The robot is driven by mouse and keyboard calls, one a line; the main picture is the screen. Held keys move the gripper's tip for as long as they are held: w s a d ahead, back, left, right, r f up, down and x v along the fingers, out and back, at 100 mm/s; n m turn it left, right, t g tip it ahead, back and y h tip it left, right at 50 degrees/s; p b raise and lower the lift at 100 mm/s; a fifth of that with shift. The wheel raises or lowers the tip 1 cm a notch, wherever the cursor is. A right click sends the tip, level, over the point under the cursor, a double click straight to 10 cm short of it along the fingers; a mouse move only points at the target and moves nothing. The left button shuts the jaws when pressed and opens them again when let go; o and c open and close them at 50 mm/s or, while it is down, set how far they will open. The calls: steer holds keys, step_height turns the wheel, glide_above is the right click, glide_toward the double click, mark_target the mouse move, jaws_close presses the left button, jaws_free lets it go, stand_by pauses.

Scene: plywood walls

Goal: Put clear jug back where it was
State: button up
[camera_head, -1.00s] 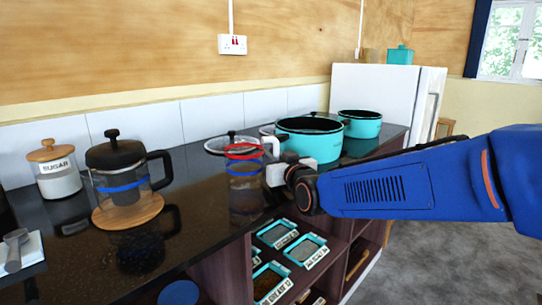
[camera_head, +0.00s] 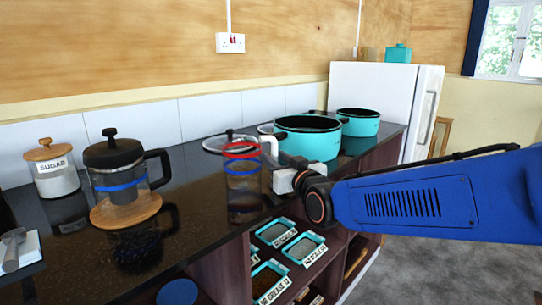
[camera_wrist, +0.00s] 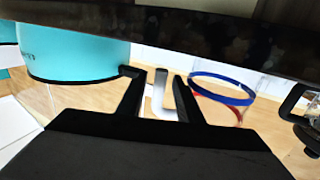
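The clear jug (camera_head: 243,182) stands upright on the dark counter in the head view. It has a red rim, a blue band and a white handle (camera_head: 271,145) on its right side. My gripper (camera_head: 277,178) is at the handle side of the jug, low by the handle. In the wrist view the picture is upside down; the jug's blue band (camera_wrist: 221,88) is to the right of my gripper (camera_wrist: 157,85). The two dark fingers are apart, with the white handle (camera_wrist: 161,95) between them and a gap on its left. My gripper is open.
A cafetiere (camera_head: 122,180) stands on a round wooden board (camera_head: 127,211) at left, beside a sugar jar (camera_head: 53,170). Turquoise pots (camera_head: 310,142) stand just behind my gripper. Open shelves below hold labelled trays (camera_head: 303,250). Counter between cafetiere and jug is clear.

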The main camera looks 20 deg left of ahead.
steer(key=v, duration=0.7)
steer(key=shift+s, duration=0.1)
steer(key=s+d+f+m+g+h, duration=0.1)
steer(key=d+f+h, duration=0.2)
steer(key=d, duration=0.7)
steer(key=s+d+f+m+g+h, duration=0.15)
steer(key=d+f, duration=0.25)
steer(key=d, duration=0.6)
steer(key=d+f+m+h, duration=0.2)
steer(key=d+f+h, duration=0.15)
steer(key=d, duration=0.65)
steer(key=s+d+f+m+g+h, duration=0.2)
steer(key=s+d+f, duration=0.3)
steer(key=s+d, duration=0.4)
steer(key=s+d+f+m+g+h, duration=0.2)
steer(key=s+d+f+g, duration=0.1)
steer(key=s+d, duration=0.6)
steer(key=shift+s+d+f+h, duration=0.25)
steer(key=shift+s+f+h, duration=0.15)
steer(key=shift+s+f, duration=0.5)
steer(key=shift+a+m+g, duration=0.1)
steer(key=shift+m+g, duration=0.15)
